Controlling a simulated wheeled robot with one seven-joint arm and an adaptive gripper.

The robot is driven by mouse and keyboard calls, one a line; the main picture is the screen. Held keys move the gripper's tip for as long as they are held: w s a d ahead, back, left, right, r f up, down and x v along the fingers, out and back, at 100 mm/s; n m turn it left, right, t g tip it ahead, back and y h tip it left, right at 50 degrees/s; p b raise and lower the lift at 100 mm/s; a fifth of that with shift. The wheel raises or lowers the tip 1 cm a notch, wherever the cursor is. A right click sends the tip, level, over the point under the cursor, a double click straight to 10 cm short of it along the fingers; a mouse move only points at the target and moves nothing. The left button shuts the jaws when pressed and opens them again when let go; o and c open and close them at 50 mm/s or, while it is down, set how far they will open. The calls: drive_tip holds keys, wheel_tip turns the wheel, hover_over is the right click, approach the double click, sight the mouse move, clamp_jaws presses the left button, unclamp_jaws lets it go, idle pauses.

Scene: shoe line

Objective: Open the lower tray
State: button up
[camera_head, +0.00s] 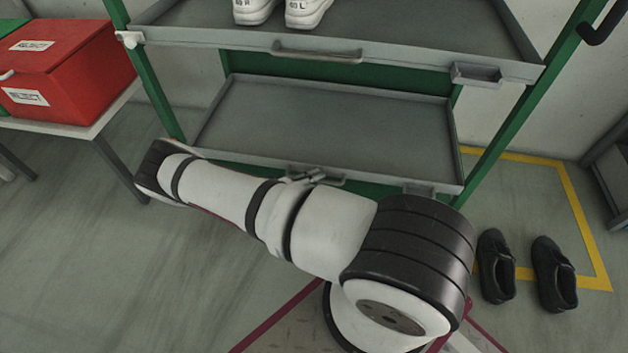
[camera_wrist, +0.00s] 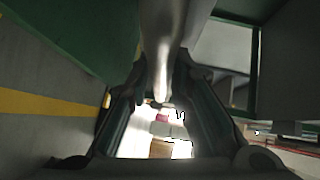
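The lower tray (camera_head: 330,118) is a shallow grey, empty tray low in the green-framed rack in the head view. Its handle (camera_head: 330,179) is on the front edge, partly hidden by my arm. My gripper (camera_head: 306,177) is at this handle, mostly hidden behind my white arm. In the wrist view a pale grey bar (camera_wrist: 160,45), seemingly the handle, runs down from the top between the two dark fingers of my gripper (camera_wrist: 162,82). The fingers are apart, one on each side of the bar. I cannot tell whether they press on it.
The upper tray (camera_head: 420,58) above holds white shoes (camera_head: 306,12). A red box (camera_head: 62,72) stands on a side table (camera_head: 75,128) at left. Dark shoes (camera_head: 553,272) lie on the floor at right, by yellow tape (camera_head: 580,215). The floor at lower left is clear.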

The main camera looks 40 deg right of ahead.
clamp_jaws()
drive_tip(key=s+a, duration=1.6)
drive_tip(key=a, duration=0.5)
drive_tip(key=shift+s, duration=0.1)
unclamp_jaws()
